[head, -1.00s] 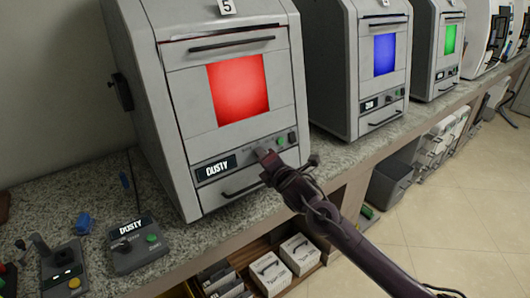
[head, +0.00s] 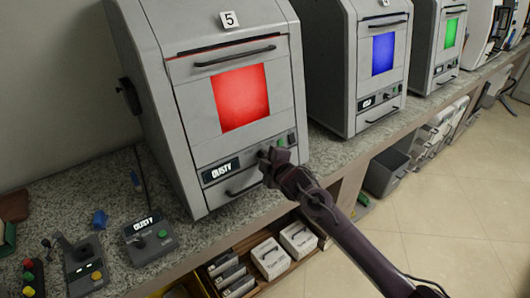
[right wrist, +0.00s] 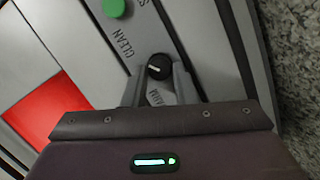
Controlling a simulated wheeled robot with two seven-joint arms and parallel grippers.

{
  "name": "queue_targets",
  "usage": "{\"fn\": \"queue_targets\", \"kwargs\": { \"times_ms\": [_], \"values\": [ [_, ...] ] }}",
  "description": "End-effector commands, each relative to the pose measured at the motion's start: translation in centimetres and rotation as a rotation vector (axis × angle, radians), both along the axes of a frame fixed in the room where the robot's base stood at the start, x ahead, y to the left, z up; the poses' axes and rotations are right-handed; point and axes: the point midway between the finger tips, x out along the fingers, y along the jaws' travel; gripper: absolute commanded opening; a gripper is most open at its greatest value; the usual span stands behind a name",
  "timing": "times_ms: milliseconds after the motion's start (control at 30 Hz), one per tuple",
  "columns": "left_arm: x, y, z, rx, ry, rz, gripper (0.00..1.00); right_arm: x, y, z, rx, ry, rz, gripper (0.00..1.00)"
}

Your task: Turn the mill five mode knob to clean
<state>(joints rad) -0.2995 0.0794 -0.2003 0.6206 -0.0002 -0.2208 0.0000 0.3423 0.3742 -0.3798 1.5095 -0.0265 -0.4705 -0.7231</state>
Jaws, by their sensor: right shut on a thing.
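Mill five (head: 185,110) is the grey machine with the number 5 plate (head: 229,19), a red lit window (head: 240,97) and a display reading DUSTY (head: 220,171). My right gripper (head: 268,156) is at its front panel, right of the display, and hides the mode knob in the head view. In the right wrist view the black mode knob (right wrist: 159,66), with a white mark, sits between the fingertips of my right gripper (right wrist: 160,72), which is shut on it. The word CLEAN (right wrist: 123,40) is printed beside the knob; another label is partly hidden by the fingers. My left gripper is out of view.
A green button (right wrist: 114,7) is near the knob. A handle (head: 243,188) is below the panel. A small control box (head: 150,242) with its own DUSTY display stands on the granite counter (head: 110,180). Mills with blue (head: 383,54) and green (head: 451,32) windows stand to the right.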

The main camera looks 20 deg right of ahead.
Motion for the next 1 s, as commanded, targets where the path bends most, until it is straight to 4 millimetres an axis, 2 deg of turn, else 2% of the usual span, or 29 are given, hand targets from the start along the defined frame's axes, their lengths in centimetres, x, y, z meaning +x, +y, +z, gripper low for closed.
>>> {"fn": "queue_targets", "kwargs": {
  "times_ms": [233,800,833,1000],
  "values": [
    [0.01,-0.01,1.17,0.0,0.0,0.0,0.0,0.01,-0.05,0.1,0.087,0.033,-0.021,0.02],
    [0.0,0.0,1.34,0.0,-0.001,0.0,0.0,0.02,-0.09,-0.05,0.116,0.044,-0.029,0.02],
    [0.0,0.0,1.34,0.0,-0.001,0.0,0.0,0.02,-0.09,-0.05,0.115,0.044,-0.028,0.26],
    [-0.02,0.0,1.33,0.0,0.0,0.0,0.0,0.02,-0.07,-0.01,0.115,0.043,-0.028,0.46]
  ]
}}
